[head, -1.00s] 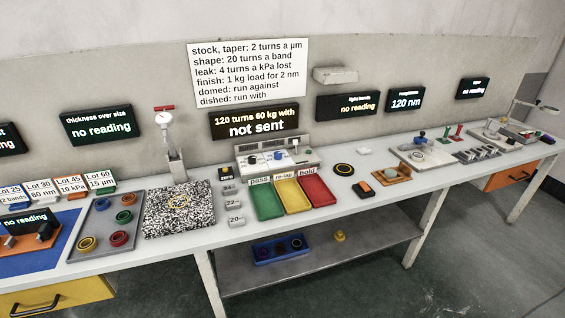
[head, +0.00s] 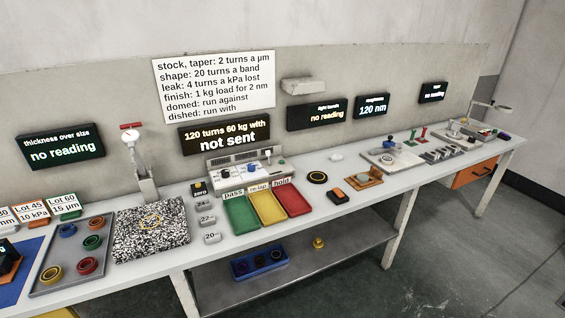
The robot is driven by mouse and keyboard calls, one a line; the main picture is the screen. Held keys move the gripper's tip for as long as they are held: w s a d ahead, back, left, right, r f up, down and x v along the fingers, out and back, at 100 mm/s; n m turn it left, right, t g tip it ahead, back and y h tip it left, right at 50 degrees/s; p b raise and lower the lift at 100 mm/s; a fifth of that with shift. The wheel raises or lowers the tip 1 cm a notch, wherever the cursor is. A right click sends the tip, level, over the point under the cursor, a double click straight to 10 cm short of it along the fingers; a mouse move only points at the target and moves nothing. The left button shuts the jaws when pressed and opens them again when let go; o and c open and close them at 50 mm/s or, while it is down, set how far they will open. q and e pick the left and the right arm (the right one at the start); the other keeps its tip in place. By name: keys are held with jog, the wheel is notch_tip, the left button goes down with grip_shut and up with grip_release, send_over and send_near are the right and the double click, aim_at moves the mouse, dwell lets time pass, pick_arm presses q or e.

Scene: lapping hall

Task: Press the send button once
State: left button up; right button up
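The control panel (head: 246,173) stands on the back of the bench, below a dark display (head: 225,135) that reads "120 turns 60 kg with not sent". The panel has a dark blue knob (head: 225,174) at its left and a small lever at its right. A small green button (head: 281,162) sits at the panel's right end. I cannot read a label that marks it as the send button. Neither of my grippers is in view, and nothing touches the panel.
Green, yellow and red trays (head: 292,201) lie in front of the panel. A speckled plate (head: 150,230) and a grey tray of rings (head: 45,284) are to the left. A black ring (head: 317,177) lies to the right. Floor before the bench is clear.

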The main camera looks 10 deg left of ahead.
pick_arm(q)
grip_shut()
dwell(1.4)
